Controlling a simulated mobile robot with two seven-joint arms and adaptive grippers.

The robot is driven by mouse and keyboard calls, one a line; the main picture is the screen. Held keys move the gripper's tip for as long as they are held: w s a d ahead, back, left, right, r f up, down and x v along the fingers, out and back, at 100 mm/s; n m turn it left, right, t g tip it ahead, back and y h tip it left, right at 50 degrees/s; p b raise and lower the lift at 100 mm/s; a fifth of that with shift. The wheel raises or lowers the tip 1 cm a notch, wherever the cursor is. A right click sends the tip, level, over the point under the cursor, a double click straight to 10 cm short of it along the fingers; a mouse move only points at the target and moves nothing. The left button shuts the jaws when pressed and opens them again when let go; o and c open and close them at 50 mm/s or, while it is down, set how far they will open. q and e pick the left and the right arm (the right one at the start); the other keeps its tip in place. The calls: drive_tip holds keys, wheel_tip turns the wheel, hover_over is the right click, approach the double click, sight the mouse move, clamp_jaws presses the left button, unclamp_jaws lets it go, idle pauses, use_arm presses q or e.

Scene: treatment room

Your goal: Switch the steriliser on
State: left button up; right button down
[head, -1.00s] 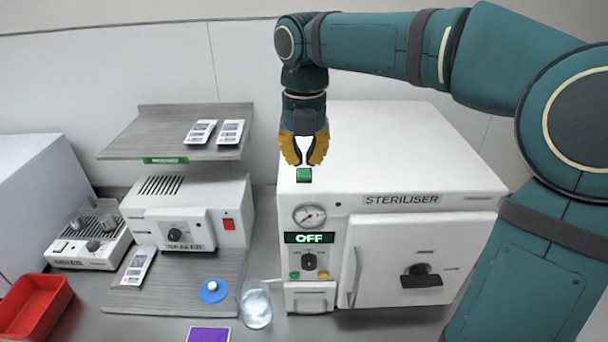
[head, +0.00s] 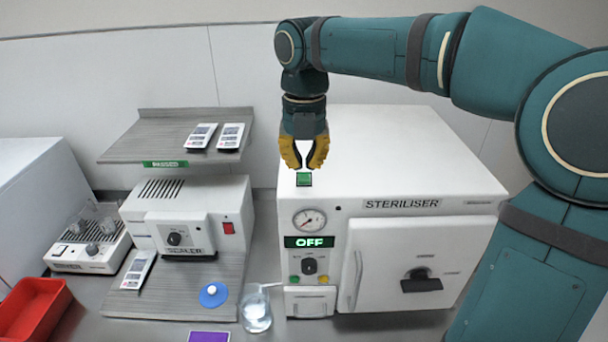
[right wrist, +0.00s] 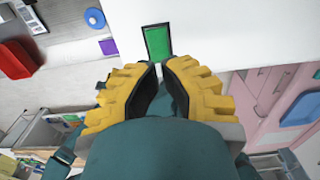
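The steriliser (head: 420,165) is a white box at the centre right with its front door closed. Its display (head: 309,242) reads OFF. A green button (head: 304,180) sits on the top near the front left edge; it also shows in the right wrist view (right wrist: 157,43). A dark dial (head: 309,266) is on the front below the display. In the right wrist view the fingertips (right wrist: 160,66) lie close to the button. My left gripper is out of view.
A sealer (head: 195,208) stands left of the steriliser under a grey shelf (head: 150,132) with pouches. A glass beaker (head: 256,312), a blue disc (head: 213,295) and a red tray (head: 34,308) are on the worktop. Space above the steriliser is free apart from my arm.

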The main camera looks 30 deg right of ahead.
sight(304, 179)
drive_tip(key=shift+f+b, duration=1.05)
drive_tip(key=shift+f, duration=0.65)
idle(1.1)
drive_tip(key=shift+r, duration=0.15)
wheel_tip(304, 179, up, 5)
drive_tip(key=p, duration=0.5)
drive_tip(key=shift+r+p, duration=0.5)
drive_tip(key=shift+r, duration=0.35)
